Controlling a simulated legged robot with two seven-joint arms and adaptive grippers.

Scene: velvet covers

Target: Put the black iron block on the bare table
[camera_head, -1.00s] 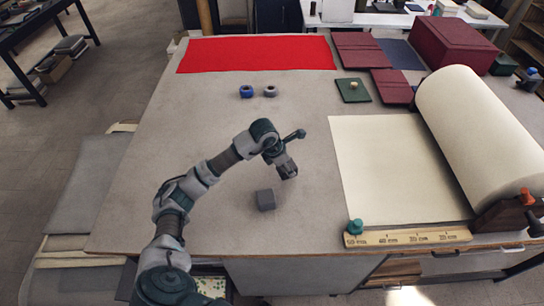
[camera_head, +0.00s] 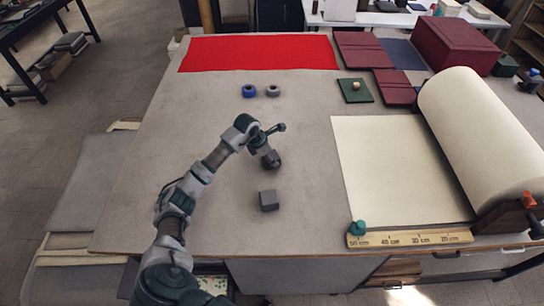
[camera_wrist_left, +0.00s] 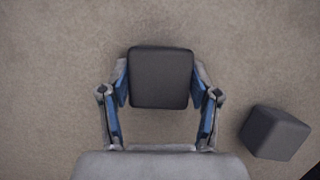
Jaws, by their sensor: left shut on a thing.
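My left gripper (camera_head: 270,160) is over the grey-brown table top (camera_head: 200,150), left of the cream sheet. It is shut on a dark, near-black block, which shows between the blue finger pads in the left wrist view (camera_wrist_left: 160,77). In the head view the arm partly hides this block. I cannot tell whether it touches the table. A second, similar dark grey block (camera_head: 268,201) sits on the table nearer the front edge. It also shows right of the gripper in the left wrist view (camera_wrist_left: 274,132). My right gripper is not in view.
A red cloth (camera_head: 260,53) lies at the back. The left of the table is clear.

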